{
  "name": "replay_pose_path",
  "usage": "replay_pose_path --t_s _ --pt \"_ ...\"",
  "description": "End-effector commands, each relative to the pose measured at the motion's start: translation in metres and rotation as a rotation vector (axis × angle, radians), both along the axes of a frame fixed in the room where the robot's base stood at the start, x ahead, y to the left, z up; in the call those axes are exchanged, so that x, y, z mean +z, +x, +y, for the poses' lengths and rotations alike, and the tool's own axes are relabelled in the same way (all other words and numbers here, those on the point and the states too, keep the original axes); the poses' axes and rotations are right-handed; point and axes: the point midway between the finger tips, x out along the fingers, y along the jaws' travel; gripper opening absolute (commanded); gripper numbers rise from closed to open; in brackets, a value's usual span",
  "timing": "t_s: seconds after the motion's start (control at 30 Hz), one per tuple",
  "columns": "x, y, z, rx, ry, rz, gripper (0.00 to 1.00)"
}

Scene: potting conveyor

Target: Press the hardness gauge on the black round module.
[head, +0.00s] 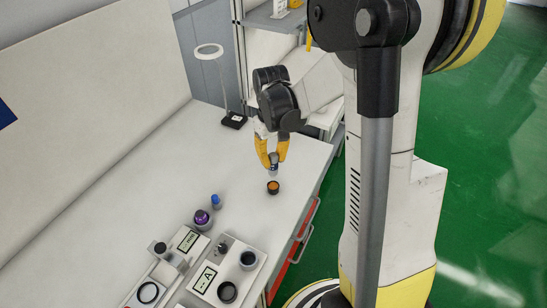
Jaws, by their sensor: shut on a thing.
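My gripper (273,159) has yellow fingers pointing down over the right part of the white bench. It is shut on a small grey and dark gauge (273,168), mostly hidden between the fingers. A small black round module (273,188) with an orange top stands on the bench right below the gauge. In this view the gauge's lower end is just above the module. I cannot tell whether they touch.
A purple-topped dark cup (202,218) and a blue-capped piece (215,201) stand left of the module. Light trays (238,278) with dark round parts lie at the front. A ring lamp (209,51) stands behind. Bench (150,172) is clear at left.

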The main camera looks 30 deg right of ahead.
Motion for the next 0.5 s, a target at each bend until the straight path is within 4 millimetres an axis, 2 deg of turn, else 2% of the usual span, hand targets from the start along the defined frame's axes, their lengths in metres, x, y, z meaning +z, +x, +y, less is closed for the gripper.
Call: replay_pose_path --t_s 0.3,0.5 --pt "-0.001 0.0 0.0 0.001 0.0 0.0 0.0" --pt "-0.015 0.0 0.0 0.001 0.0 0.0 0.0"
